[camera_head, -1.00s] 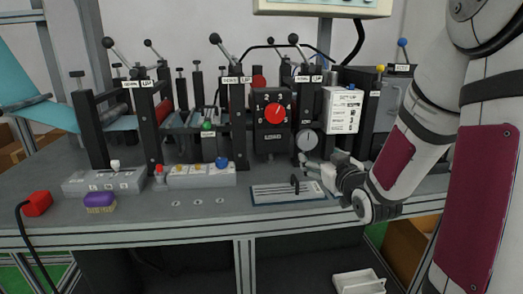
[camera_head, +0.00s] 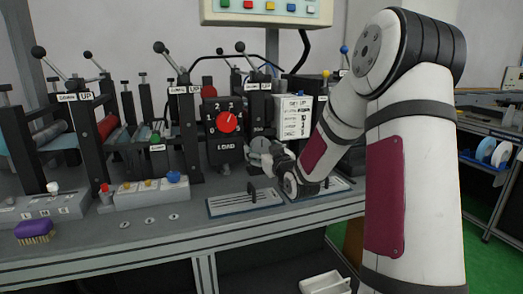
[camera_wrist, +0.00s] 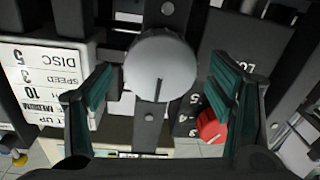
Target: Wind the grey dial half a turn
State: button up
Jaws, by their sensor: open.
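The grey dial (camera_wrist: 160,68) is a round light-grey knob with a dark pointer line, which runs down from near its middle in the wrist view. It also shows small in the head view (camera_head: 258,146), partly hidden by my gripper. My gripper (camera_wrist: 160,80) is open, with one green-padded finger on each side of the dial. Gaps show between both pads and the dial, so neither appears to touch it. In the head view my gripper (camera_head: 272,156) is right in front of the dial.
A black LOAD box with a red knob (camera_head: 228,122) stands left of the dial. A white set-up card (camera_head: 292,118) is to the right. Black posts with levers crowd the line behind. Flat plates (camera_head: 245,202) lie on the bench (camera_head: 150,232) in front.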

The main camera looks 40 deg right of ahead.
jog(key=shift+x, duration=0.8)
jog(key=shift+c, duration=0.5)
jog(key=shift+s, duration=0.1)
jog(key=c, duration=1)
jog(key=shift+m, duration=0.3)
jog(key=m, duration=0.4)
jog(key=shift+p, duration=0.4)
jog(key=m+p, duration=0.1)
jog(key=m, duration=0.5)
jog(key=m+h+p, duration=0.1)
jog(key=m+p, duration=0.1)
jog(key=m, duration=0.3)
jog(key=shift+d+m, duration=0.1)
jog(key=shift+m, duration=0.3)
jog(key=shift+f+m+p, duration=0.15)
jog(key=shift+m+p, duration=0.85)
jog(key=shift+m, duration=1)
